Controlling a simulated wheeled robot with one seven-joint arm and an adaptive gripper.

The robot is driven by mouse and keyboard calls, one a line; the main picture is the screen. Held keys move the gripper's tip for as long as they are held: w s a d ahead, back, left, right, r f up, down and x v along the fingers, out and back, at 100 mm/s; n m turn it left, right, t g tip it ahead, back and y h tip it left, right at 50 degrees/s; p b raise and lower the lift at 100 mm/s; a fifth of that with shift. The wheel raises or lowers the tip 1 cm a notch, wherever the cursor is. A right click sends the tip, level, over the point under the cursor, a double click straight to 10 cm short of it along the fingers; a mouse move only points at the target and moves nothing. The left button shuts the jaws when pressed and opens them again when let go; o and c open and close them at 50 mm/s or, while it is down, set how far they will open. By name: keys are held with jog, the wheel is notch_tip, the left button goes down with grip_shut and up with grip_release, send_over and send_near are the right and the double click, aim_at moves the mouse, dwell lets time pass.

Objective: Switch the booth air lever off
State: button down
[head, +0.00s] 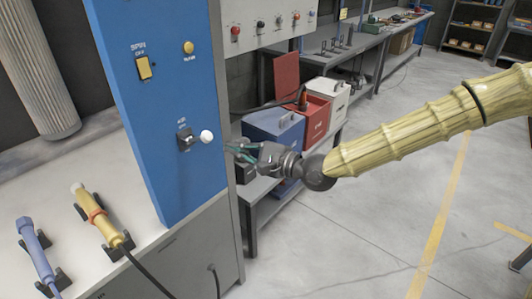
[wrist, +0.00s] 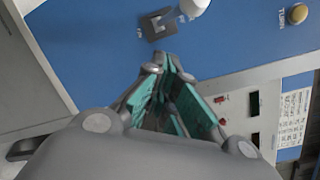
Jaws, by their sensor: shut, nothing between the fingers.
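The booth air lever is a dark bracket (head: 187,139) with a white ball knob (head: 207,136) on the blue panel. In the head view the knob sticks out to the right of the bracket; the small label above is too blurred to read. In the wrist view the lever's grey plate (wrist: 158,24) and white knob (wrist: 194,8) are at the top edge, the knob partly cut off. My gripper (head: 232,151) is just right of the knob in the head view, seemingly apart from it. In the wrist view its teal-padded fingers (wrist: 167,72) are shut and empty, below the lever.
The blue panel (head: 168,80) also carries a yellow SPIN switch (head: 143,68) and a yellow button (head: 188,47). Yellow (head: 98,215) and blue-grey (head: 33,240) hand tools rest in holders on the left. A bench with blue and red boxes (head: 315,118) stands behind my gripper. Floor lies open at right.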

jog(key=b+v, duration=0.2)
jog(key=v, duration=0.8)
jog(key=shift+w+d+r, duration=0.3)
jog(key=shift+d+r, duration=0.05)
jog(key=s+f+n+g+h, duration=0.15)
jog(key=s+f, duration=0.25)
jog(key=f, duration=0.6)
jog(key=s+f+n+g+h, duration=0.15)
jog(key=s+f, duration=0.25)
jog(key=f, duration=0.7)
jog(key=s+f+n+g+h, duration=0.1)
jog(key=s+f+g+h, duration=0.2)
jog(key=f, duration=0.7)
jog(key=s+d+f+n+g+h, duration=0.1)
jog(key=s+d+f+n+h, duration=0.3)
jog(key=s+d+f, duration=0.4)
jog(key=s+d+f+n+g+h, duration=0.2)
jog(key=s+d+f+n+h, duration=0.2)
jog(key=s+d+f, duration=0.4)
jog(key=s+f+n, duration=0.1)
jog(key=s+f, duration=0.2)
jog(key=s, duration=0.3)
jog(key=shift+s+d+h, duration=0.2)
jog(key=shift+d+h, duration=0.1)
